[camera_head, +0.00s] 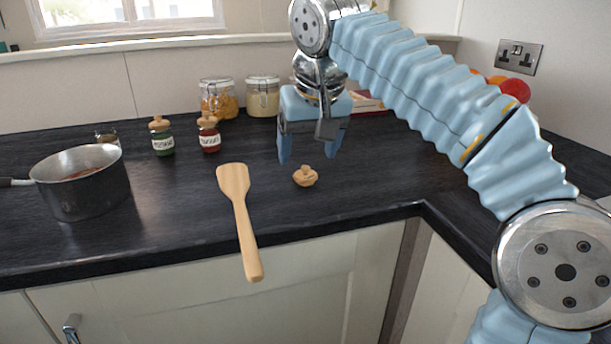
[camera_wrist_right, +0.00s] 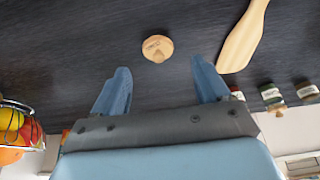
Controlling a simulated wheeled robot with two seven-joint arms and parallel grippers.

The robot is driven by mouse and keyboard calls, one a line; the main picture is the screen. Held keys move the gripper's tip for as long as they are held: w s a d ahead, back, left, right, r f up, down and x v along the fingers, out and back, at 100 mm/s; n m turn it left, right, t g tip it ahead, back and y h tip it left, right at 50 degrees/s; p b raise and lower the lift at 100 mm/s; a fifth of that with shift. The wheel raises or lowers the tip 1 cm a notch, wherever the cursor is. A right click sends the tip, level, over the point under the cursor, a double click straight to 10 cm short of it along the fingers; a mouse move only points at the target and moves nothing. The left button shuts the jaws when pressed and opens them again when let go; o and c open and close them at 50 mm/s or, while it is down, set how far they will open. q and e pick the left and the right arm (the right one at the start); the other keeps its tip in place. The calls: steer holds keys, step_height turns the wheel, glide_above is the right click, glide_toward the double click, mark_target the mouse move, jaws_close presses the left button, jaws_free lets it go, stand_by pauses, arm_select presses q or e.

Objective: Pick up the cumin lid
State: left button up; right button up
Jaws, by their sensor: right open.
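The cumin lid (camera_head: 306,177), a small wooden knobbed lid, lies on the dark countertop, to the right of the wooden spatula. It also shows in the right wrist view (camera_wrist_right: 157,48), lying ahead of the fingertips and between their lines. My right gripper (camera_head: 311,160) is open and empty, pointing down above the counter behind the lid, apart from it. Its two blue fingers show in the right wrist view (camera_wrist_right: 160,75) with a wide gap. My left gripper is in neither view.
A wooden spatula (camera_head: 240,215) lies left of the lid, its handle over the counter's front edge. A saucepan (camera_head: 82,188) stands at left. Spice jars with green (camera_head: 162,140) and red (camera_head: 209,138) contents and glass storage jars (camera_head: 262,98) stand behind. A fruit basket (camera_wrist_right: 20,125) shows in the wrist view.

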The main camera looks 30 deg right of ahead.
mark_target(306, 167)
steer(key=x, duration=0.5)
steer(key=shift+s, duration=0.15)
steer(key=shift+c, duration=0.2)
steer(key=c, duration=1)
steer(key=shift+r, duration=0.15)
steer(key=shift+c, duration=0.2)
steer(key=shift+r, duration=0.5)
steer(key=s+a+r, duration=0.5)
steer(key=a+r, duration=0.6)
steer(key=a, duration=0.1)
steer(key=shift+s+a+r, duration=0.2)
steer(key=shift+a+r, duration=0.2)
